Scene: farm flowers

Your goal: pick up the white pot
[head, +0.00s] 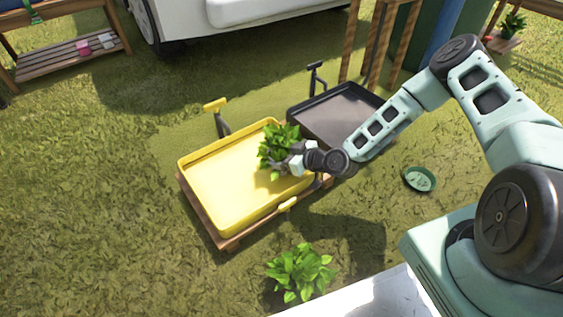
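My gripper (298,160) reaches in from the right over the right part of the yellow tray cart (218,193). A leafy green plant (279,143) is right at its end, above or in the tray. A small whitish patch shows between the leaves and my gripper; I cannot tell if it is the white pot or part of the gripper. The fingertips are hidden, so I cannot see whether they grip anything. A second leafy plant (300,271) stands at the bottom of the view, and its leaves hide any pot.
A black cart (338,112) stands right behind the yellow one. A green dish (419,180) lies on the grass at right. A white vehicle (215,15) and a wooden shelf (70,58) are at the back. The grass at left is clear.

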